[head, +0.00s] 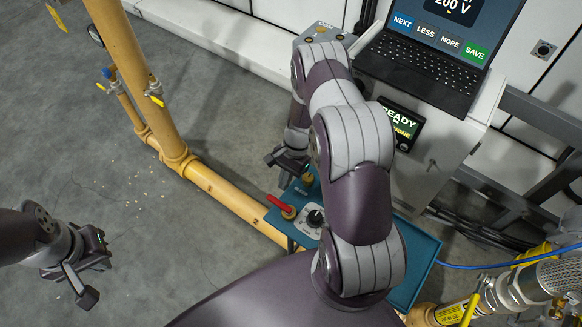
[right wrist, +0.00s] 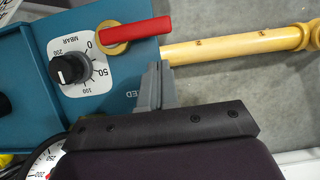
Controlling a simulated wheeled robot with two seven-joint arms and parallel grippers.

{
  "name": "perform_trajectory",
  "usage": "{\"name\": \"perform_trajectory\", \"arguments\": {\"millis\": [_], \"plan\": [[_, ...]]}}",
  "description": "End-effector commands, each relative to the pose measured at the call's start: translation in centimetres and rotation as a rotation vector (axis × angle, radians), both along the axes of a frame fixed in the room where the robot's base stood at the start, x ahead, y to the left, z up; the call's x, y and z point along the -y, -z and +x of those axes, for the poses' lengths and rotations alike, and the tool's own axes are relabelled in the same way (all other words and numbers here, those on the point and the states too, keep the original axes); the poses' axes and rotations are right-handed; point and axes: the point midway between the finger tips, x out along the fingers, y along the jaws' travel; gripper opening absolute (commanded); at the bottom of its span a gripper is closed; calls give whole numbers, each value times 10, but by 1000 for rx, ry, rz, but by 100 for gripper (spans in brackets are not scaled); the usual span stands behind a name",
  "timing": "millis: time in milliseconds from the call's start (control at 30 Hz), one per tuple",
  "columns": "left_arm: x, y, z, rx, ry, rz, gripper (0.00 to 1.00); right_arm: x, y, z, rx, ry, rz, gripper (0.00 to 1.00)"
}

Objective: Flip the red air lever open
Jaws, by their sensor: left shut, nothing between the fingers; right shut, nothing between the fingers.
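The red air lever (head: 280,206) sits on a brass fitting on the teal panel (head: 425,246). In the right wrist view the red lever (right wrist: 138,29) points right from its brass pivot, past the panel edge and roughly along the yellow pipe. My right gripper (head: 278,160) is shut and empty, above the lever in the head view. In the right wrist view my right gripper's fingertips (right wrist: 158,66) are together just below the lever in the picture, with a visible gap. My left gripper (head: 84,284) is shut and empty, far left over the floor.
A black knob (right wrist: 70,69) on a white mbar dial stands beside the lever. A yellow pipe (head: 225,192) runs along the floor past the panel. A console with a laptop (head: 425,60) and a READY display (head: 402,122) stands behind my right arm.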

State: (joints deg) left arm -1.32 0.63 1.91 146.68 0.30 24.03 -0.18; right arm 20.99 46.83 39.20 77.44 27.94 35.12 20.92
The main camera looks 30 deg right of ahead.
Motion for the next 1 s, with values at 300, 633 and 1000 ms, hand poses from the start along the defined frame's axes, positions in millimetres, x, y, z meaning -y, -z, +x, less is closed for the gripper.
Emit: {"name": "perform_trajectory", "arguments": {"millis": [300,633,1000], "plan": [[0,0,0,1,0,0,0,-21,-1,-9,0,1,0,0],[0,0,0,1,0,0,0,-21,-1,-9,-1,-3,0,0],[0,-2,0,1,0,0,0,-25,-1,-9,-2,-66,0,0]]}}
